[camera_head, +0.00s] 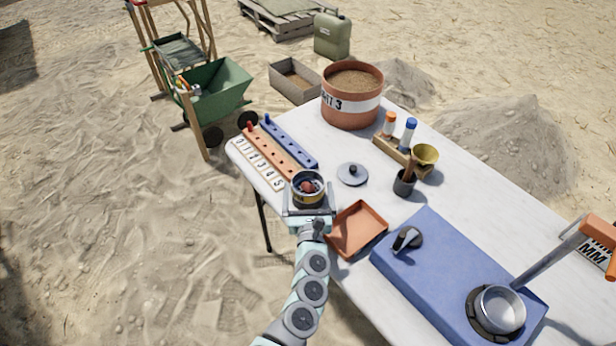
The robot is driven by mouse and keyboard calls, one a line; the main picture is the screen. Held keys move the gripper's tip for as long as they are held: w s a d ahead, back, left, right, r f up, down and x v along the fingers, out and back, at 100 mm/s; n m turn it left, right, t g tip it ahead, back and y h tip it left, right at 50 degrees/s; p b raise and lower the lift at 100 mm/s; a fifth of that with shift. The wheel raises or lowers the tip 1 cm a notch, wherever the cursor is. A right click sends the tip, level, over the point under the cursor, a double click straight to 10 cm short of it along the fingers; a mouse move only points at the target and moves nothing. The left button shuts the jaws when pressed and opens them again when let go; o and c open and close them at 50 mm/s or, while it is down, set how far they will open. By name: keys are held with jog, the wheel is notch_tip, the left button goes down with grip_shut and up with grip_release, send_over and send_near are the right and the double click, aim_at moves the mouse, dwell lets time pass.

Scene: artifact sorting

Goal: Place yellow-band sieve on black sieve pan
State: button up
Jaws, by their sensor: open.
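The yellow-band sieve (309,201) stands near the table's left front edge, a small round vessel with a grey rim, dark inside and a yellow band low on its side. A reddish-brown lump lies inside it. My gripper (308,193) is open, with its jaws on either side of the sieve and its palm at the near side. I cannot tell whether the jaws touch it. I cannot clearly make out a separate black sieve pan; the area under the sieve is partly hidden by my gripper.
A grey lid (353,174) lies right of the sieve, with an orange tray (357,229) nearer. Peg strips (272,150) and numbered cards (258,164) lie behind left. A blue machine (425,262) holding a silver bowl (500,309), a dark cup (404,184) and a large bucket (352,97) take up other space.

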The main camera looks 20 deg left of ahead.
jog(key=p+v, duration=0.1)
jog(key=v, duration=0.5)
jog(key=shift+s+d, duration=0.1)
jog(key=shift+s, duration=0.15)
